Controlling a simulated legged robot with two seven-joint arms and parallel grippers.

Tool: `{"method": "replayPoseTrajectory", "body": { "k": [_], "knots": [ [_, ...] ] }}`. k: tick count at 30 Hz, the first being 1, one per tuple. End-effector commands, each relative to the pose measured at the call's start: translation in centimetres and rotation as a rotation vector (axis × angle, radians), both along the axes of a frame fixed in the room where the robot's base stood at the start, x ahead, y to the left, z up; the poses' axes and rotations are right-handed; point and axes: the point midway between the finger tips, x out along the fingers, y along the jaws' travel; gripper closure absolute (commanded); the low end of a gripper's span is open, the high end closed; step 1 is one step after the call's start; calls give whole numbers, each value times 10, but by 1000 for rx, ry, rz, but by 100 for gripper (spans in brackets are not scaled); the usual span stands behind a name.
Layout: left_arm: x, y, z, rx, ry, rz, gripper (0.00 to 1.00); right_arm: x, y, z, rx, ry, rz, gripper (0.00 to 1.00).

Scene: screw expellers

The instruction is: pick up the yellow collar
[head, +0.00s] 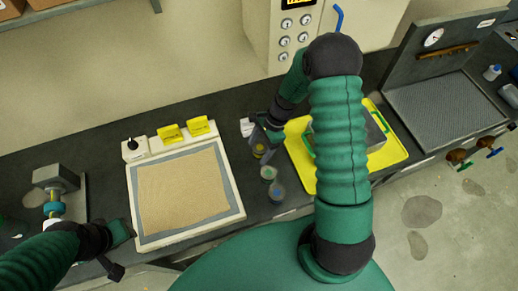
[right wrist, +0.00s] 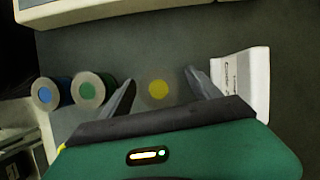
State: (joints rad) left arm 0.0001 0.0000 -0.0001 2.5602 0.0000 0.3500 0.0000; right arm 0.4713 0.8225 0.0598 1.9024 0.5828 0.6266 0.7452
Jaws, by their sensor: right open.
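The yellow collar shows as a yellow round face (right wrist: 158,90) in the right wrist view, between and a little beyond my right gripper's fingertips (right wrist: 158,82). The fingers are spread and nothing is held between them. In the head view the yellow collar (head: 259,150) is a small dark piece with yellow, partly hidden by my right gripper (head: 266,135), which is over it. The gap in height cannot be told. My left gripper (head: 118,236) is at the lower left beside the sand tray; its jaws are not clear.
A green-centred collar (head: 268,173) and a blue-centred one (head: 277,192) stand close by. A white printed block (right wrist: 240,80) is right of the fingers in the wrist view. A sand-coloured tray (head: 136,206) is left; a yellow tray (head: 300,160) is right.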

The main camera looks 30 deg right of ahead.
Motion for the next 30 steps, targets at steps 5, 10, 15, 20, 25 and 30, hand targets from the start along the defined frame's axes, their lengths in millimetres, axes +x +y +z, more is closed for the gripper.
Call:
{"method": "replayPoseTrajectory", "body": {
  "k": [5,10,15,20,25,30],
  "knots": [
    [0,0,0,0,0,0,64,-1,0,1,0,-1,0,49],
    [0,0,0,0,0,0,64,-1,-1,1,0,-1,0,71],
    [0,0,0,0,0,0,64,-1,0,1,0,0,0,94],
    [0,0,0,0,0,0,64,-1,0,1,0,-1,0,100],
    [0,0,0,0,0,0,64,0,-1,5,0,-2,0,100],
    [0,0,-2,0,0,0,64,1,-1,37,-4,-7,2,100]
  ]
}}
